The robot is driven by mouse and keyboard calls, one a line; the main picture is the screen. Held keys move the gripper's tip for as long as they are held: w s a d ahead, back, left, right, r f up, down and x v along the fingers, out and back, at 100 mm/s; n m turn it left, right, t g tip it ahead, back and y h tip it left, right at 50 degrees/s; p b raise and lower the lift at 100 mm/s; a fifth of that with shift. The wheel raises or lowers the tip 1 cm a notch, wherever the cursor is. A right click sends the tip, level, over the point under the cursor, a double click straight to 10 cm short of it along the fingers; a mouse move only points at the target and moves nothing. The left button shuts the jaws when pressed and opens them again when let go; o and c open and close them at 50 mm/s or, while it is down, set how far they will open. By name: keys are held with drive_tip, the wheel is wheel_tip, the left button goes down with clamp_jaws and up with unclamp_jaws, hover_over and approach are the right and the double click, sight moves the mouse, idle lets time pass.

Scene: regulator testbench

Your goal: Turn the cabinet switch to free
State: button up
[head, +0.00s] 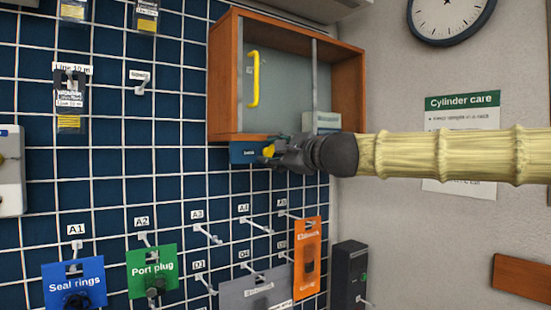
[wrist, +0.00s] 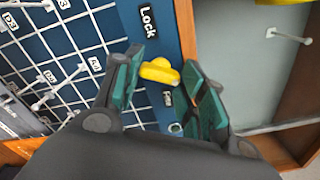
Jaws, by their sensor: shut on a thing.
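The cabinet switch has a yellow knob (wrist: 158,71) on a blue plate (head: 238,152) just under the wooden cabinet (head: 219,75). In the wrist view the plate carries a "Lock" label (wrist: 148,20) and a "Free" label (wrist: 167,99), with the knob between them. The knob points across the plate toward the left finger. My gripper (wrist: 166,68) has its green-padded fingers on either side of the knob, shut on it. In the head view my gripper (head: 268,151) reaches in from the right and covers part of the plate.
The cabinet's glass door has a yellow handle (head: 254,78) and is closed. Below are pegs and hanging packs, including an orange pack (head: 307,258) and a green Port plug pack (head: 151,268). A dark box (head: 349,272) stands at lower right.

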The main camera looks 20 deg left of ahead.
drive_tip(key=shift+f+m+b, duration=0.1)
drive_tip(key=shift+m+b, duration=0.3)
drive_tip(key=shift+m, duration=1.2)
drive_tip(key=o, duration=1)
drive_tip(key=v, duration=1.2)
